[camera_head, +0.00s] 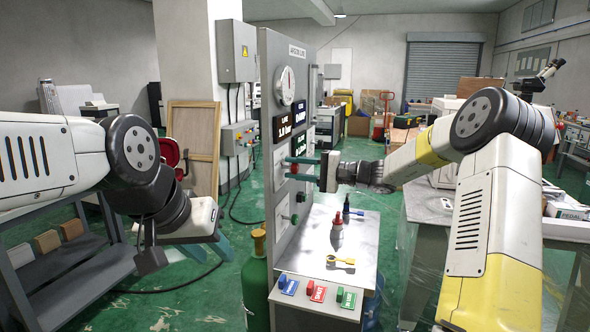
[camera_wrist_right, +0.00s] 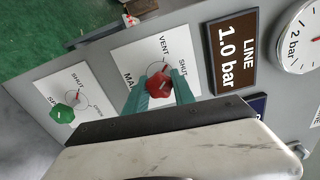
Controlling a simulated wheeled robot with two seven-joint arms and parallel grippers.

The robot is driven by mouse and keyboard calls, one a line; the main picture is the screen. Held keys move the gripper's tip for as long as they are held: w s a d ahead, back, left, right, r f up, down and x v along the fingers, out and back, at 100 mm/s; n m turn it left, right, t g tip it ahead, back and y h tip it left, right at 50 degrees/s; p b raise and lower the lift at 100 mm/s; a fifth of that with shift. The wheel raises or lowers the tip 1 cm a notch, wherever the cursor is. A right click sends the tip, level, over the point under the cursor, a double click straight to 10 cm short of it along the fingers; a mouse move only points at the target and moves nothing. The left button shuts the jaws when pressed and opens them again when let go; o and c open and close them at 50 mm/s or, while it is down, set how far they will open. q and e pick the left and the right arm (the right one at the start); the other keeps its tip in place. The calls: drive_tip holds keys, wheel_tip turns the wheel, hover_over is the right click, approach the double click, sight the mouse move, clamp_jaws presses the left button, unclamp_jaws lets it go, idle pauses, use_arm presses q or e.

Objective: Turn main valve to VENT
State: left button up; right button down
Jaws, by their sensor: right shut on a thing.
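The main valve is a red knob (camera_head: 293,168) on a white plate on the upright grey panel; it also shows in the right wrist view (camera_wrist_right: 158,85). Its plate (camera_wrist_right: 128,60) carries the words VENT and SHUT; a small red pointer shows at the knob's upper edge, but its exact setting is hard to tell. My right gripper (camera_head: 291,169) has its teal fingers on both sides of the red knob, shut on it, also in the right wrist view (camera_wrist_right: 156,90). My left gripper (camera_head: 212,248) hangs at the lower left, fingers apart and empty.
A green knob (camera_wrist_right: 63,113) with SHUT and OPEN marks sits below the main valve. A LINE display (camera_wrist_right: 236,50) reads 1.0 bar beside a gauge (camera_wrist_right: 302,38). A green cylinder (camera_head: 257,285) stands left.

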drive_tip(key=shift+n, duration=1.9)
drive_tip(key=c, duration=1.1)
unclamp_jaws()
drive_tip(key=shift+o, duration=0.2)
drive_tip(key=v, duration=0.8)
